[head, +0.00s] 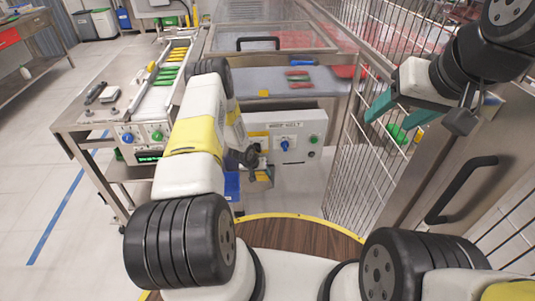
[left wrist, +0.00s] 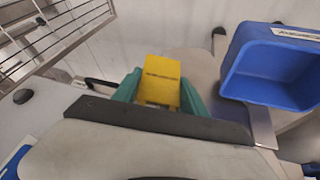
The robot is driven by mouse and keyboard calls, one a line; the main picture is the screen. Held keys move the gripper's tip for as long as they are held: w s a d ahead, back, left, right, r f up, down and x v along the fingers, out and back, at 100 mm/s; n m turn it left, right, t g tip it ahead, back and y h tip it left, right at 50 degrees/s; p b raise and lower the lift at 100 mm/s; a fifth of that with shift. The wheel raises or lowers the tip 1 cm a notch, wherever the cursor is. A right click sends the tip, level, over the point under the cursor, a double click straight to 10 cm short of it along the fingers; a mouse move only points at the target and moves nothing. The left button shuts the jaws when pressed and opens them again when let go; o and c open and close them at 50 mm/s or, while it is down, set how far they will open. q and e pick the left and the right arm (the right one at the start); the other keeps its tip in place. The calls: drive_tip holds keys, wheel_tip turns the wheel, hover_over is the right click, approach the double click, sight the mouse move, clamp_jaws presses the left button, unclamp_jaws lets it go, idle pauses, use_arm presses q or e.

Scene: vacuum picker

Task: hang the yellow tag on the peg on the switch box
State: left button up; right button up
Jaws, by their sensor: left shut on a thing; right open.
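The white switch box (head: 298,135) is in the head view, right of my left arm, with a label, a blue knob (head: 285,145) and a green button (head: 313,140). I cannot make out the peg. My left gripper (head: 261,178) is low in front of the box's left part, partly hidden by my arm. In the left wrist view, its teal fingers (left wrist: 161,92) are shut on the yellow tag (left wrist: 161,78). The tag is held clear of the box as far as I can see. My right gripper (head: 396,112) is open and empty by the wire fence.
A blue bin (left wrist: 270,70) is close beside the left gripper; part of it (head: 232,185) shows in the head view. A wire fence (head: 355,170) stands to the right. A conveyor (head: 165,85) with green and yellow items is at the left.

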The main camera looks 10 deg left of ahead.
use_arm(q)
drive_tip(key=o, duration=1.4)
drive_tip(key=shift+r, duration=0.1)
drive_tip(key=v, duration=0.7)
drive_tip(key=shift+s+a+r, duration=0.1)
drive_tip(key=shift+s+r, duration=0.15)
